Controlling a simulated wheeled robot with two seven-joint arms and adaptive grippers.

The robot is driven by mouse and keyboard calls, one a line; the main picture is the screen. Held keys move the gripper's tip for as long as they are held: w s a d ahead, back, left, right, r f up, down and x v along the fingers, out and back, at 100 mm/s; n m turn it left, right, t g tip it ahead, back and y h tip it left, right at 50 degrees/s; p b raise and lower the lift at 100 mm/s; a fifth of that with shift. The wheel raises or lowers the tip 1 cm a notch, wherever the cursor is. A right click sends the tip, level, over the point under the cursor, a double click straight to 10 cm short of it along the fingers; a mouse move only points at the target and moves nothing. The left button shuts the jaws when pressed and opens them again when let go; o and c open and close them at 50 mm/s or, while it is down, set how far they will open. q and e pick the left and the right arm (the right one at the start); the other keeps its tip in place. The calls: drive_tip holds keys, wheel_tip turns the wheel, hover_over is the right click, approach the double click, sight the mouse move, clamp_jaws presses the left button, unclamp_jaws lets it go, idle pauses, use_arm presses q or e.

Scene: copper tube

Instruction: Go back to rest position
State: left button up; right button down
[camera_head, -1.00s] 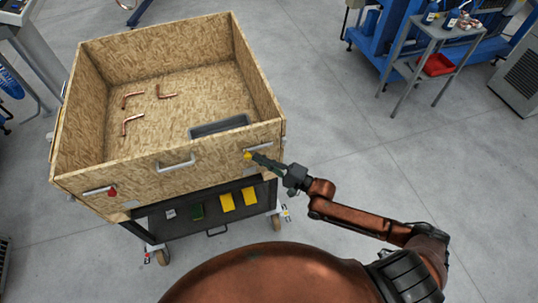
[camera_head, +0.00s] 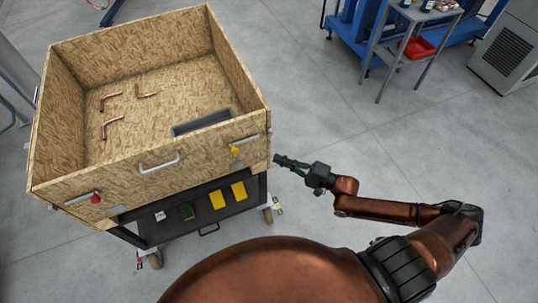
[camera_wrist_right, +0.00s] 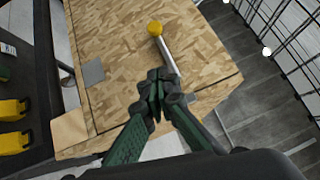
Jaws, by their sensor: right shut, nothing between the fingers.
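My right gripper (camera_head: 279,160) is shut and empty, just right of the wooden crate's front right corner in the head view. It also shows in the right wrist view (camera_wrist_right: 157,92), its green fingers together in front of the crate wall. The wooden crate (camera_head: 125,172) stands on a dark cart. A metal lever with a yellow knob (camera_head: 235,150) is on the crate's front wall; the knob also shows in the right wrist view (camera_wrist_right: 155,28). My left gripper is not in view.
Several bent copper tubes (camera_head: 112,128) and a grey bin (camera_head: 203,122) are inside the crate. A red knob (camera_head: 96,198) and a handle (camera_head: 159,164) are on its front. A grey side table (camera_head: 395,55) stands at the back right. The floor right of the crate is clear.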

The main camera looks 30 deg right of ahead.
drive_tip(key=shift+s+d, duration=0.25)
drive_tip(key=shift+s, duration=0.1)
idle(0.3)
drive_tip(key=w+d+f+n+h, duration=0.15)
drive_tip(key=d+f+h, duration=0.3)
drive_tip(key=f, duration=0.65)
drive_tip(key=d+f+n+h, duration=0.3)
drive_tip(key=d+f, duration=0.3)
drive_tip(key=f, duration=0.5)
drive_tip(key=s+d+f+n+g+h, duration=0.1)
drive_tip(key=s+d+f+g+h, duration=0.15)
drive_tip(key=s+f, duration=0.55)
drive_tip(key=s+d+f+n+g+h, duration=0.2)
drive_tip(key=s+d+f, duration=0.15)
drive_tip(key=f, duration=0.95)
drive_tip(key=s+a+f+n+g+h, duration=0.1)
drive_tip(key=s+f+g, duration=0.2)
drive_tip(key=s+f, duration=0.5)
drive_tip(key=s+a+f+n+g, duration=0.1)
drive_tip(key=s+f+g, duration=0.1)
drive_tip(key=s+f, duration=0.65)
drive_tip(key=s+a+f+n+g, duration=0.1)
drive_tip(key=s+a, duration=0.3)
drive_tip(key=s, duration=0.6)
drive_tip(key=s+a+f+n+g, duration=0.2)
drive_tip(key=s+a+f+g, duration=0.1)
drive_tip(key=s, duration=0.8)
drive_tip(key=shift+a, duration=0.7)
